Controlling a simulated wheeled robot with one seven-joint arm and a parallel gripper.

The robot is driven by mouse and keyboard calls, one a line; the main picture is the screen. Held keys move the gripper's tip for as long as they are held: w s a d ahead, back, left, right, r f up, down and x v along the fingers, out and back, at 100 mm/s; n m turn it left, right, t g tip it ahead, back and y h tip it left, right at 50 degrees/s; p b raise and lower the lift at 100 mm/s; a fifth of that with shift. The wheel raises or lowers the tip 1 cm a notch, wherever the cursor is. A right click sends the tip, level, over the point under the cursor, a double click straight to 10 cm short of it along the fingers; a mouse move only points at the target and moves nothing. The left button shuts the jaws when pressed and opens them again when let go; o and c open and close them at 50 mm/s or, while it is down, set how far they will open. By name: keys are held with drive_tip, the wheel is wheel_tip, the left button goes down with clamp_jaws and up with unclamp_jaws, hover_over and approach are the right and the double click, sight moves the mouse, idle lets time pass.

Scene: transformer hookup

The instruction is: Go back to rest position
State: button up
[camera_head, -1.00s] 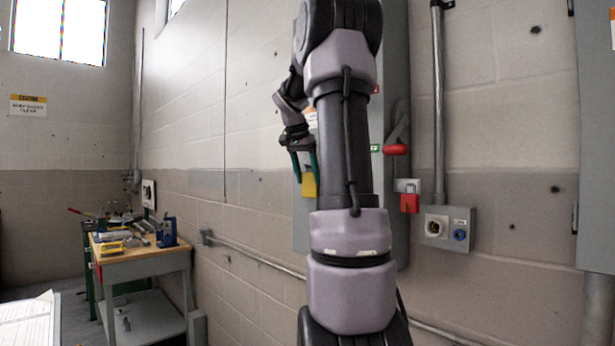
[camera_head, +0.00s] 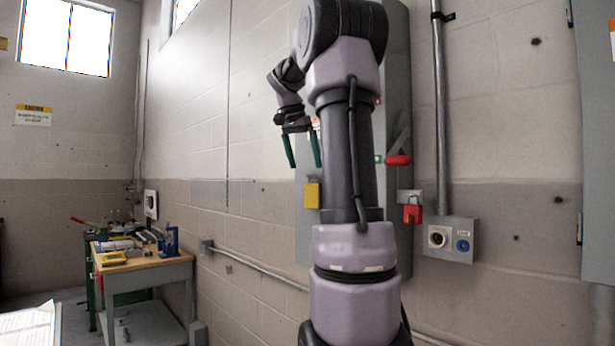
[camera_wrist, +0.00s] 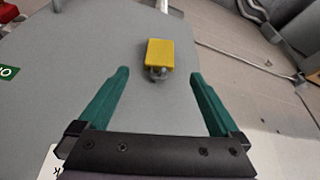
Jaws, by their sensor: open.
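My gripper (camera_head: 304,150) has two green fingers, spread apart with nothing between them. In the head view it hangs left of my arm, in front of the grey electrical cabinet (camera_head: 398,70). A yellow padlock (camera_head: 312,195) is on the cabinet below the fingertips. In the wrist view my gripper (camera_wrist: 160,95) is open, and the yellow padlock (camera_wrist: 160,54) shows beyond the fingers, apart from them. My arm hides much of the cabinet front.
A red-handled lever (camera_head: 398,160) and a red padlock (camera_head: 412,214) are right of my arm. An outlet box (camera_head: 452,240) is beside a vertical conduit (camera_head: 439,110). A workbench (camera_head: 150,270) with tools stands at the left. Another grey cabinet (camera_head: 598,150) is at the right edge.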

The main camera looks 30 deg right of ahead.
drive_tip(key=s+a+f+n+t+y, duration=0.1)
drive_tip(key=s+a+f+n+t, duration=0.15)
drive_tip(key=s+a, duration=0.4)
drive_tip(key=s+a+f+n+t+y, duration=0.1)
drive_tip(key=s+a+f+n+y, duration=0.15)
drive_tip(key=a, duration=0.75)
drive_tip(key=s+a+f+n+t+y, duration=0.1)
drive_tip(key=s+a+f+n+y, duration=0.2)
drive_tip(key=s+a+f, duration=0.6)
drive_tip(key=shift+s+f+n+t, duration=0.35)
drive_tip(key=shift+s+f+n, duration=0.3)
drive_tip(key=shift+f, duration=0.25)
drive_tip(key=shift+w, duration=0.1)
